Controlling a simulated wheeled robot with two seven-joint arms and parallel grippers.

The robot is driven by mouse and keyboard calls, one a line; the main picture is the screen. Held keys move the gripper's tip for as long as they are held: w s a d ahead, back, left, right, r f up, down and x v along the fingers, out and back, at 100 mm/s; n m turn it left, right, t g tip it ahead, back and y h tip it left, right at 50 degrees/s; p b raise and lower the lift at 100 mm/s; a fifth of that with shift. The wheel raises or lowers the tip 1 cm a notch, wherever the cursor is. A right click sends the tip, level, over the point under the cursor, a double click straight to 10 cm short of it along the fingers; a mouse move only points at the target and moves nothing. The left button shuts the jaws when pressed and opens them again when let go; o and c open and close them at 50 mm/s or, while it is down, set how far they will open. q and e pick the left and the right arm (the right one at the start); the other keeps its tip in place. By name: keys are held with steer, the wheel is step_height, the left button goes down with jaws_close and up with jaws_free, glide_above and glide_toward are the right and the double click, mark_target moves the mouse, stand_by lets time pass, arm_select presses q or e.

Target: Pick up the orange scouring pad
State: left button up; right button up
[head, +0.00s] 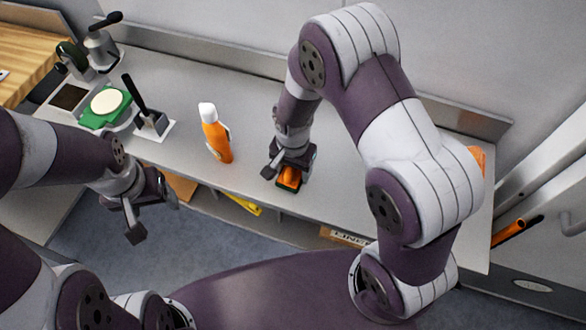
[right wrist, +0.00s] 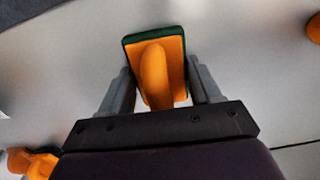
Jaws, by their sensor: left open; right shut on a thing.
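The orange scouring pad (head: 289,178) has an orange body with a raised grip and a dark green edge. It is at the front part of the grey counter in the head view. In the right wrist view the pad (right wrist: 172,68) sits between the two fingers of my right gripper (right wrist: 158,90), which is shut on it. My right gripper (head: 288,168) comes down over the pad from above in the head view. I cannot tell whether the pad touches the counter. My left gripper (head: 152,215) is open and empty, in front of the counter edge at left.
An orange bottle with a white cap (head: 216,137) stands left of my right gripper. A green item with a pale round top (head: 106,104) and a black-handled tool in a holder (head: 150,122) are further left. The counter (head: 250,100) behind the bottle is clear.

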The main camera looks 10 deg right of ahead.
steer(key=r, duration=0.4)
steer(key=shift+s+d+r+b, duration=0.15)
steer(key=shift+d+r+b, duration=0.1)
steer(key=shift+b, duration=0.15)
steer(key=s+d+r, duration=0.6)
steer(key=d, duration=0.3)
steer(key=shift+s+r+b, duration=0.25)
steer(key=shift+b, duration=0.2)
steer(key=shift+o, duration=1.3)
steer(key=shift+c, duration=0.4)
